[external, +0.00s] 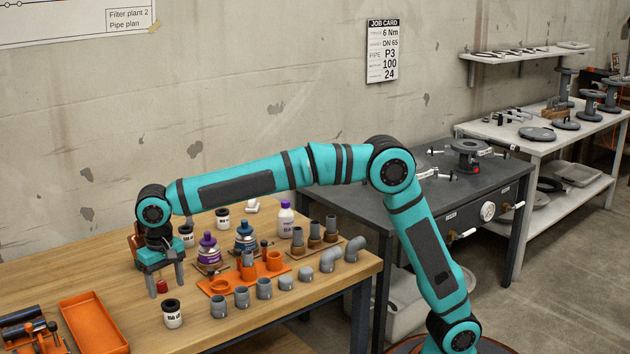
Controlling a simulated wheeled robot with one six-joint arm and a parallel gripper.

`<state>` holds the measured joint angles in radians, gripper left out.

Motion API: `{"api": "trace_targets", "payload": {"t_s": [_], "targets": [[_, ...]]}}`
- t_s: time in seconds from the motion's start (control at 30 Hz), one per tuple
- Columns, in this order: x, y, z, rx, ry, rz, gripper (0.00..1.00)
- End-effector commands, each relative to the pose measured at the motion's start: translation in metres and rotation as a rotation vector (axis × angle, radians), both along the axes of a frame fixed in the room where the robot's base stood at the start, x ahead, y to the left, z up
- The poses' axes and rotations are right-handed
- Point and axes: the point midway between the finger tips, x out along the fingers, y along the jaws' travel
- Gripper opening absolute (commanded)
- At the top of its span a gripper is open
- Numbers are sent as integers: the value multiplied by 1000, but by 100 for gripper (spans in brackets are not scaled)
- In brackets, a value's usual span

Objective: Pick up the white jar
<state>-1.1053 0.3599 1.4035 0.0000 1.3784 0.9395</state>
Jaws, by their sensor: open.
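Three white jars with black lids and dark lettering stand upright on the wooden table. One jar (173,318) is at the front, just below and slightly right of my gripper in the picture. The second jar (186,240) and third jar (222,222) stand farther back. My gripper (166,283) points down with its fingers apart, behind and above the front jar in the picture. A small red object (161,287) shows between or behind the fingers; I cannot tell which. No jar is between the fingers.
An orange tray (93,322) lies to the left on the wooden table (60,272). Bottles, including a white one with a purple cap (285,222), an orange holder (217,284) and several grey pipe fittings (264,289) crowd the right.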

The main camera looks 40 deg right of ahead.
Motion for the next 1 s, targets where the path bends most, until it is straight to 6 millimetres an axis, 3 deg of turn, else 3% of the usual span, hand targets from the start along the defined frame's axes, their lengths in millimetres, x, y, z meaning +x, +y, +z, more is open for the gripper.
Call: {"api": "trace_targets", "payload": {"t_s": [0.2, 0.53, 0.83, 1.0], "targets": [[0, 0, -32, -1, 1, 0, 66], [0, -1, -50, -1, 1, 0, 66], [0, -3, -88, 0, 0, 0, 66], [0, -3, -92, 2, -1, 0, 66]]}}
